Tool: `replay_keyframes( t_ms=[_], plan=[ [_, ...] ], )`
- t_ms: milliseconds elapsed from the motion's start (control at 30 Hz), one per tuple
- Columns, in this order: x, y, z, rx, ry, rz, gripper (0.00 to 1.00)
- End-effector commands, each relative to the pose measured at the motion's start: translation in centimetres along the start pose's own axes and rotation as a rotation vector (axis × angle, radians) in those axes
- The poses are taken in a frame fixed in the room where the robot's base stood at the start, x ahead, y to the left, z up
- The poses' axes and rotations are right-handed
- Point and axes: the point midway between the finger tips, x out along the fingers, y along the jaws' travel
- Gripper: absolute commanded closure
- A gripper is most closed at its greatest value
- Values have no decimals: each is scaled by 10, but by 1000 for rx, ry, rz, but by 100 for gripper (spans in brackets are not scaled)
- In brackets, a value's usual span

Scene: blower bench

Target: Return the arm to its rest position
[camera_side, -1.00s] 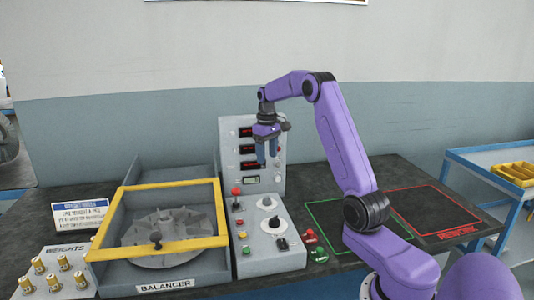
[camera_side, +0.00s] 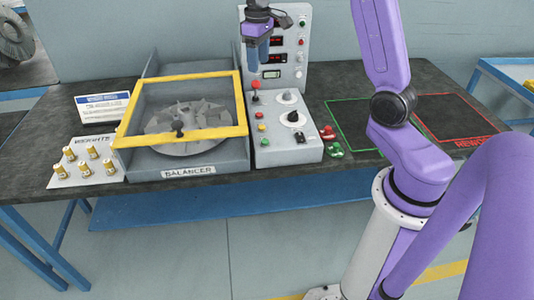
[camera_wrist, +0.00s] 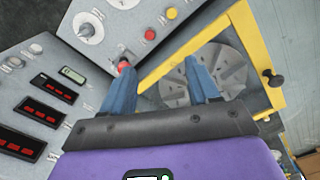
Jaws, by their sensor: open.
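My gripper (camera_side: 257,66) hangs with its blue fingers pointing down in front of the upright display panel (camera_side: 299,50), above the back of the control box. In the wrist view my gripper (camera_wrist: 160,78) is open, its two blue fingers apart with nothing between them. Most of my arm's upper part is cut off by the top edge of the side view.
The balancer (camera_side: 190,172) stands left of the control box (camera_side: 290,155), its yellow-framed cover (camera_side: 180,77) lowered over a grey fan wheel (camera_side: 185,128). Brass weights (camera_side: 92,152) stand at the left. Green (camera_side: 350,100) and red (camera_side: 455,95) outlined areas lie on the right.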

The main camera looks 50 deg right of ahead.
Motion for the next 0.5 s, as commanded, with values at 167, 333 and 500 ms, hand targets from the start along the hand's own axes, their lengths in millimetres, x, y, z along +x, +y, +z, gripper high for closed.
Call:
replay_keyframes(
  t_ms=[167,333,500],
  plan=[
    [-5,-72,20,-142,4,-1,40],
    [-6,-130,52,-273,7,-3,40],
    [-5,-176,95,-403,11,-5,40]
  ],
)
